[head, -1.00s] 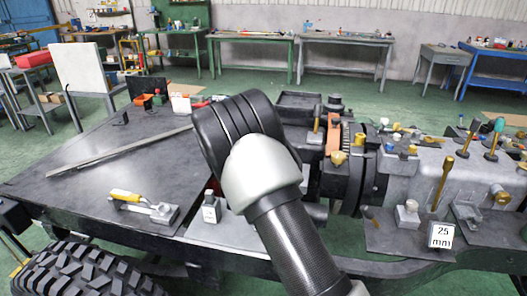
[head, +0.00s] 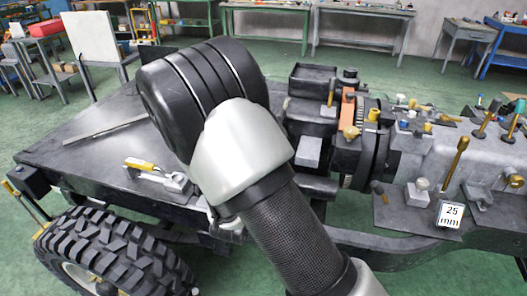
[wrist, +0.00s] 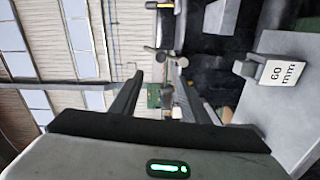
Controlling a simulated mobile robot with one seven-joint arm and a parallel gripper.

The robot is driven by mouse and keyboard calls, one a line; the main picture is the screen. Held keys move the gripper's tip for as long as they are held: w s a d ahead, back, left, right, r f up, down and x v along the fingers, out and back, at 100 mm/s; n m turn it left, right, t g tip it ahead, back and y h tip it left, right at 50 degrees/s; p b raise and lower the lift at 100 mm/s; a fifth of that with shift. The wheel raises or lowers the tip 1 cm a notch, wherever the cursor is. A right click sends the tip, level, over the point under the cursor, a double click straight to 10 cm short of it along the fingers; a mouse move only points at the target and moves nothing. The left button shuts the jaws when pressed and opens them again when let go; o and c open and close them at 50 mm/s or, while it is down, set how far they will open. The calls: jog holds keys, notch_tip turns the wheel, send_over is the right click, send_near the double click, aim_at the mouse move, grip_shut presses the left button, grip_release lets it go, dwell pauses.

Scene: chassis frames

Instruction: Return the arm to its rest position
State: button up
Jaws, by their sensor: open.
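My arm rises from the bottom of the head view and bends at a large dark joint over the workbench-like chassis deck (head: 95,150). My gripper is hidden behind the arm there. In the wrist view my gripper (wrist: 157,84) shows two dark fingers apart, with nothing held between them. Beyond the fingers are dark machine parts and a far wall, seen sideways.
A block with a "60 mm" tag (wrist: 283,72) is right of the fingers in the wrist view. In the head view, a yellow-handled clamp (head: 150,172), a "25 mm" tag (head: 451,215), an engine-like assembly (head: 365,140) and a big tire (head: 105,250) surround the arm.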

jog(key=shift+s, duration=0.1)
dwell(0.4)
jog(key=s+r+m+g+y, duration=0.6)
jog(key=r+m+y, duration=0.2)
jog(key=r, duration=0.2)
jog(key=s+d+r+m+g+h, duration=0.1)
jog(key=s+d+m+g, duration=0.1)
jog(key=s+d, duration=0.35)
jog(key=s+d+r+m+g, duration=0.1)
jog(key=s+d, duration=0.1)
jog(key=s, duration=0.7)
jog(key=s+d+r+m+g+h, duration=0.1)
jog(key=s+d+r+m+g, duration=0.15)
jog(key=s, duration=0.45)
notch_tip(320, 180, up, 12)
jog(key=s+d+p, duration=0.1)
jog(key=p, duration=1.2)
jog(key=shift+r, duration=0.15)
